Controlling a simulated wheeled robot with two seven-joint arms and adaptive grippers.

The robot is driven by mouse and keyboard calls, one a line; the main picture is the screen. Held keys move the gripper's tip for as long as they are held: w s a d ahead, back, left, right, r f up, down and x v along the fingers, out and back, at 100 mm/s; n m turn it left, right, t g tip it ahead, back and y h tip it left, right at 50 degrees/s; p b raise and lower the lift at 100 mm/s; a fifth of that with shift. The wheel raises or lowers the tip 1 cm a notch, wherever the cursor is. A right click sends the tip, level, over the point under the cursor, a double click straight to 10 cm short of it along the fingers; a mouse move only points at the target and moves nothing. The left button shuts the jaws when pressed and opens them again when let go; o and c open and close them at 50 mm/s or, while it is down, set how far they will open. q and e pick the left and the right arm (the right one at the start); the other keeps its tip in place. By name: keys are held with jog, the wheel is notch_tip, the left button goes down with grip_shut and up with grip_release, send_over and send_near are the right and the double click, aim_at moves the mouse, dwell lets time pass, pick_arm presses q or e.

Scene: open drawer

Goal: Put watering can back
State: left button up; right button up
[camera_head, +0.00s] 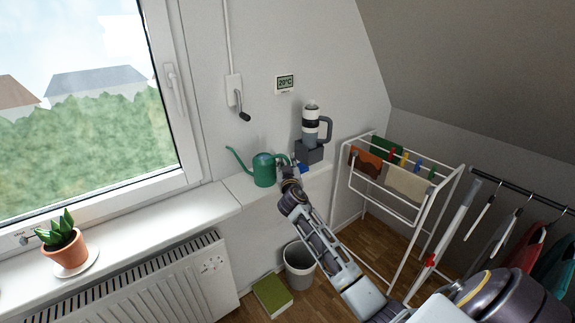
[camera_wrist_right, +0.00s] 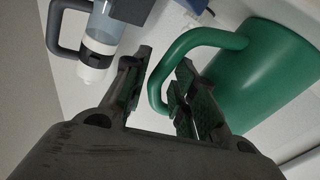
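The green watering can (camera_head: 264,171) stands upright on the white ledge (camera_head: 246,190) beside the window sill, its spout pointing left. My right gripper (camera_head: 287,170) is just to the right of the can, on its handle side. In the right wrist view, the can's body (camera_wrist_right: 262,75) fills the upper right, and its looped handle (camera_wrist_right: 160,72) reaches in between the two fingers of my right gripper (camera_wrist_right: 158,85). The fingers are apart, and a gap shows between the left finger and the handle. Whether the right finger touches the handle cannot be told. My left gripper is not in view.
A grey bottle-like device with a handle (camera_head: 311,123) stands on a dark box (camera_head: 309,152) close behind my gripper. A potted plant (camera_head: 65,247) is on the sill at left. A bin (camera_head: 299,262) stands below, and a drying rack (camera_head: 408,190) is at right.

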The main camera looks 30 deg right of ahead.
jog(key=shift+o, duration=0.7)
jog(key=shift+r, duration=0.1)
jog(key=shift+s, duration=0.1)
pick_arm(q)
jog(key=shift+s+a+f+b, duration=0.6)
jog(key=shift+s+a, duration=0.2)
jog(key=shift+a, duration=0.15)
pick_arm(e)
jog(key=v, duration=1.2)
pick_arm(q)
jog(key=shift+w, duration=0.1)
pick_arm(e)
jog(key=shift+a, duration=0.1)
